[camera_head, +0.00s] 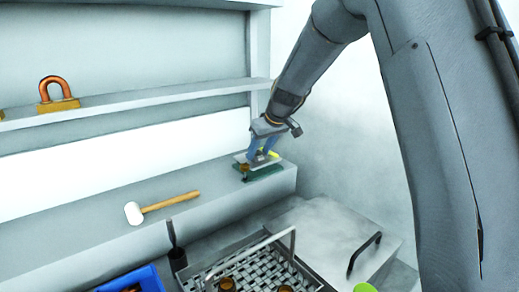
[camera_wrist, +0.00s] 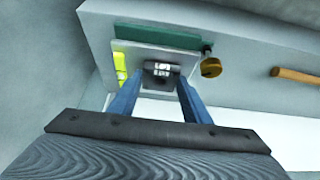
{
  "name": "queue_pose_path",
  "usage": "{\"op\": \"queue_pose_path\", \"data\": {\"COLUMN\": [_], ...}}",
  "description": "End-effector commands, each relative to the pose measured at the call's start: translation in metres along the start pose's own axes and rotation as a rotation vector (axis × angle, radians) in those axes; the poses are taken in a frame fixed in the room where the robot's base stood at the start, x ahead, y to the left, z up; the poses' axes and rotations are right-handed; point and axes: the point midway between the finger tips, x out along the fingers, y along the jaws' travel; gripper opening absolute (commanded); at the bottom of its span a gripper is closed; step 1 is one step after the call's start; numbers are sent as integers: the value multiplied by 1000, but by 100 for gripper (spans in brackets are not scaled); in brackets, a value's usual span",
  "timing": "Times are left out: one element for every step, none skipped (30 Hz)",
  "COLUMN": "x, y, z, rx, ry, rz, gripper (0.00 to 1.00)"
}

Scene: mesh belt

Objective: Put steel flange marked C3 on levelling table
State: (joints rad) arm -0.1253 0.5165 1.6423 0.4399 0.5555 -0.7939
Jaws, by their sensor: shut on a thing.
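My gripper (camera_wrist: 160,88) has two blue fingers shut on a small dark grey steel part (camera_wrist: 150,78) with a white label. The label's print is too blurred to read surely as C3. The levelling table (camera_wrist: 189,86) has a pale plate, a green base, a yellow-green vial and a brass knob. The part is over its plate in the wrist view; I cannot tell whether it touches. In the head view my gripper (camera_head: 262,150) points down at the levelling table (camera_head: 266,172) at the ledge's right end, and the fingers mostly hide the part.
A white-headed mallet (camera_head: 160,207) lies on the ledge left of the levelling table. A padlock-shaped brass thing (camera_head: 58,104) stands on the shelf above. Below are a mesh basket (camera_head: 245,263) with brass-coloured parts, a blue crate (camera_head: 150,279) and a black-handled lid (camera_head: 335,235).

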Motion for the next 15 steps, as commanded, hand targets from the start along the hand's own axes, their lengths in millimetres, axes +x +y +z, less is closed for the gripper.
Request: {"op": "queue_pose_path", "data": {"x": [0, 0, 0, 0, 0, 0, 1, 1, 2, 3, 4, 3, 3, 3, 3], "y": [0, 0, 0, 0, 0, 0, 0, 0, 0, 0, 0, 0, 0, 0, 0], "z": [0, 0, 0, 0, 0, 0, 0, 0, 1, 1, 2, 2, 2, 2, 2], "rx": [0, 0, 0, 0, 0, 0, 0, 0, 0, 0, 0, 0, 0, 0, 0], "ry": [2, 3, 3, 3, 3, 3, 3, 2, 2, 2, 1, 1, 1, 1, 1], "rz": [1, 1, 1, 1, 1, 1, 1, 1, 1, 1, 0, 0, 0, 0, 0], "gripper": [7, 7, 7, 7, 7, 7, 7, 7, 7, 7, 45, 52, 57, 62, 62]}}
